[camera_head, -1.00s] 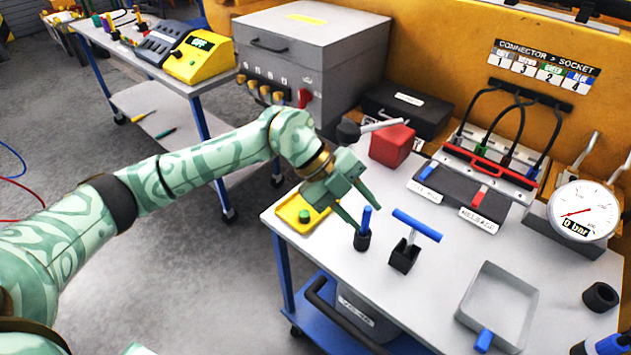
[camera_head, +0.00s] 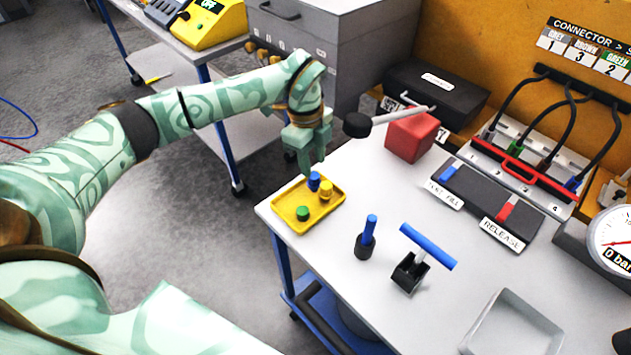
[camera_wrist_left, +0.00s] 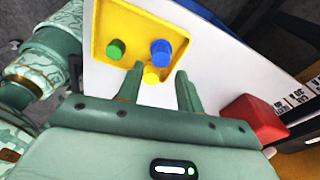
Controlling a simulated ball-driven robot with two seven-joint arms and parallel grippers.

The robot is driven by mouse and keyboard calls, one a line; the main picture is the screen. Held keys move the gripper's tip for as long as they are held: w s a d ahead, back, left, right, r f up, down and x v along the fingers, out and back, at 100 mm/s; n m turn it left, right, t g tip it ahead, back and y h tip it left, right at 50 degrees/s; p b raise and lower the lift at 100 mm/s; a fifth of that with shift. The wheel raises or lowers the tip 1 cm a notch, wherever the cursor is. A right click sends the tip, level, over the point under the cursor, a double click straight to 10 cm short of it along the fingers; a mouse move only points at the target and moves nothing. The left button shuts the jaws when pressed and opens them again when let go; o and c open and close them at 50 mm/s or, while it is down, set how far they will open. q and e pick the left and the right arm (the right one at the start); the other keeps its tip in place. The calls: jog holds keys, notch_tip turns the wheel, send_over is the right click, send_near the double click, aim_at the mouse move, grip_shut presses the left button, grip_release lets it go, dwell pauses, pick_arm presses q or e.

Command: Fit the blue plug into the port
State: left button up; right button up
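The blue plug (camera_head: 314,181) stands in a shallow yellow tray (camera_head: 335,205) near the table's left corner, beside a yellow plug (camera_head: 326,190) and a green plug (camera_head: 303,213). In the left wrist view the blue plug (camera_wrist_left: 160,52) is ahead of the fingers, with the yellow plug (camera_wrist_left: 151,76) nearer and the green plug (camera_wrist_left: 116,49) to the left. My left gripper (camera_head: 309,168) is above the tray's far side, fingers down. In the wrist view its fingers (camera_wrist_left: 159,70) are apart with nothing gripped. My right gripper is out of view. I cannot tell which opening is the port.
A dark holder with a blue rod (camera_head: 370,230) and a blue T-handle (camera_head: 428,247) stand right of the tray. A red block (camera_head: 411,136), a black case (camera_head: 433,98) and a lever with a black knob (camera_head: 357,125) are behind. The connector panel (camera_head: 520,165) is at right.

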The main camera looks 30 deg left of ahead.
aim_at(314, 175)
pick_arm(q)
jog(key=shift+s+d+f, duration=0.1)
jog(key=shift+f, duration=0.45)
notch_tip(314, 175, down, 5)
jog(key=shift+f+b, duration=0.1)
jog(key=shift+b, duration=0.65)
jog(key=c, duration=0.6)
